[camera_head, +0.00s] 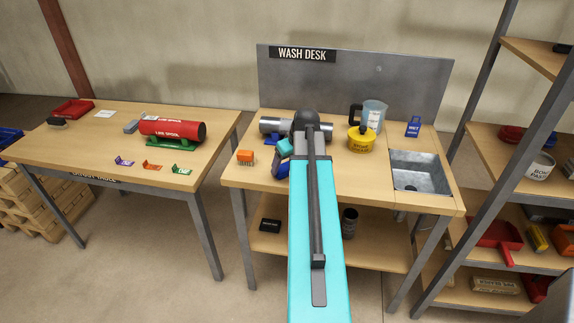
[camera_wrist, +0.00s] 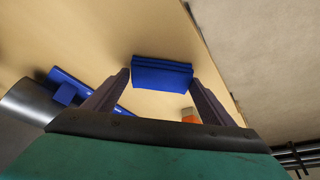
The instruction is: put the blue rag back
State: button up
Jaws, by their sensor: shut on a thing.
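The blue rag (camera_wrist: 162,73) is a folded block between the two fingertips of my gripper (camera_wrist: 160,78) in the wrist view. The gripper is shut on it, over the wooden wash desk (camera_head: 340,178). In the head view a blue patch that looks like the rag (camera_head: 282,171) shows beside my arm, near the desk's front edge. My arm hides most of the gripper there. I cannot tell whether the rag touches the desk top.
A grey pipe (camera_head: 283,125) lies on a blue stand (camera_head: 271,138) behind the gripper. An orange brush (camera_head: 245,157) is to the left. A yellow tub (camera_head: 361,140), a jug (camera_head: 374,115), a blue caddy (camera_head: 413,127) and a sink (camera_head: 420,172) are to the right.

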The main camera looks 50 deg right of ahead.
jog(key=shift+f, duration=0.2)
dwell(0.5)
jog(key=o, duration=1)
jog(key=o, duration=0.5)
jog(key=shift+c, duration=0.2)
jog(key=shift+r, duration=0.2)
jog(key=shift+s+r, duration=0.1)
jog(key=shift+r, duration=0.2)
jog(key=p+v, duration=0.4)
jog(key=v, duration=0.2)
jog(key=shift+s, duration=0.15)
dwell(0.4)
